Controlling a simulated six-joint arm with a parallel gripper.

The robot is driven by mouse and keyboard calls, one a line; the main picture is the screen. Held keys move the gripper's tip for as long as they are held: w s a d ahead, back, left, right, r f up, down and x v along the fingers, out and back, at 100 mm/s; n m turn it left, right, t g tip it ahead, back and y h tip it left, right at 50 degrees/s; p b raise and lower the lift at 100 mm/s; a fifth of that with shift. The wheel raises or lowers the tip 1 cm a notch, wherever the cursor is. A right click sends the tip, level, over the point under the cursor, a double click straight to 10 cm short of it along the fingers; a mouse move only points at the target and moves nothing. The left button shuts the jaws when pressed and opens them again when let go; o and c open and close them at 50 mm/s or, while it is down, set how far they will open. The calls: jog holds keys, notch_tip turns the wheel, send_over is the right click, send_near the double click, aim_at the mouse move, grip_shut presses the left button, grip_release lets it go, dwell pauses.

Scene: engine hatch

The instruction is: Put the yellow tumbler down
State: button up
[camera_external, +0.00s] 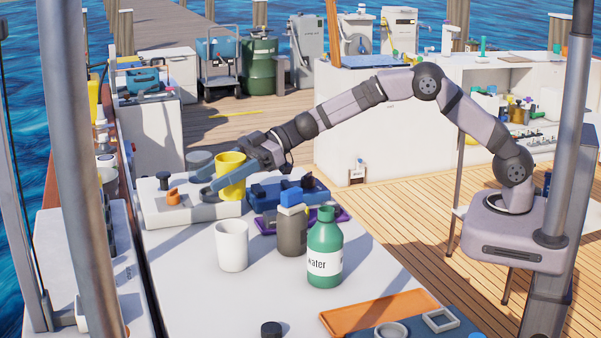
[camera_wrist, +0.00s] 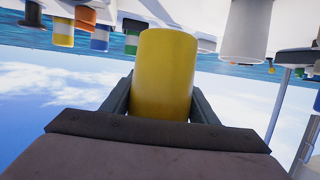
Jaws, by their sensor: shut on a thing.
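The yellow tumbler (camera_external: 231,170) is held by my gripper (camera_external: 230,187) at the far end of the white table. In the wrist view the yellow tumbler (camera_wrist: 165,75) fills the space between the two dark fingers of my gripper (camera_wrist: 160,105). The picture there is upside down. My gripper is shut on the tumbler's sides. The tumbler looks upright in the external view, beside a white raised unit. I cannot tell whether its base touches anything, since the gripper and arm cover part of it.
An orange tray (camera_external: 385,312) lies at the front. The table's left middle (camera_external: 180,280) is clear.

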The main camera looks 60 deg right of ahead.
jog(key=shift+f, duration=4.65)
jog(key=shift+f, duration=0.1)
jog(key=o, duration=1.1)
jog(key=shift+d, duration=0.1)
jog(key=b+v, duration=0.1)
jog(key=v, duration=1.1)
jog(key=shift+b, duration=0.4)
